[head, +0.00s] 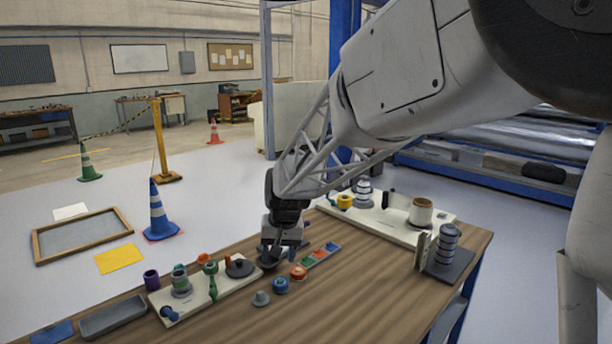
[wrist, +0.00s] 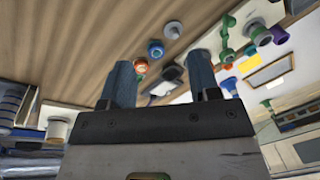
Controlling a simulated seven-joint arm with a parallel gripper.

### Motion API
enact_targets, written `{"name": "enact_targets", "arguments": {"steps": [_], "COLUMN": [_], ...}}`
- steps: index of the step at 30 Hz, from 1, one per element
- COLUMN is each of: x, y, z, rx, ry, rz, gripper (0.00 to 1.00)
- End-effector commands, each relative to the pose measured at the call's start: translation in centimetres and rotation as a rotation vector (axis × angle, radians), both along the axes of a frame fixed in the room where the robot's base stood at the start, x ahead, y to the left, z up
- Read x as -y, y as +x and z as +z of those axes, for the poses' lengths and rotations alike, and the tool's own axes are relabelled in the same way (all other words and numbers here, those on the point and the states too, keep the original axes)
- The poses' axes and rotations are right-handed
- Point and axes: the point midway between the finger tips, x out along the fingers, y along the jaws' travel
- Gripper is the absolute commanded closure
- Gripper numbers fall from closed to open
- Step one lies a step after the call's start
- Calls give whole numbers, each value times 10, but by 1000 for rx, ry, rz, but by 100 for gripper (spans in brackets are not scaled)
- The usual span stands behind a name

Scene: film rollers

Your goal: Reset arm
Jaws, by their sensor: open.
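The left cream board (head: 228,288) carries several pegs and rollers. My arm reaches in from the upper right. I cannot tell how high the fingertips are above the table.
The right cream board (head: 385,227) holds rollers, and a dark stand with stacked discs (head: 448,245) is at the right. A grey tray (head: 112,318) and purple cup (head: 151,280) are left. The front table middle is clear.

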Motion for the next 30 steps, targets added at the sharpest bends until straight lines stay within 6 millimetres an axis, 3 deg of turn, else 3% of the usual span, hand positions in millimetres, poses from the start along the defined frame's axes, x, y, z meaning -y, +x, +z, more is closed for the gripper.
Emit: {"name": "enact_targets", "arguments": {"steps": [3,15,30], "x": [29,111,193], "y": [-21,-100,-212], "z": [16,51,67], "rx": [16,58,108], "ry": [-6,-35,-80], "rz": [-13,-51,-102], "gripper": [44,44,44]}}
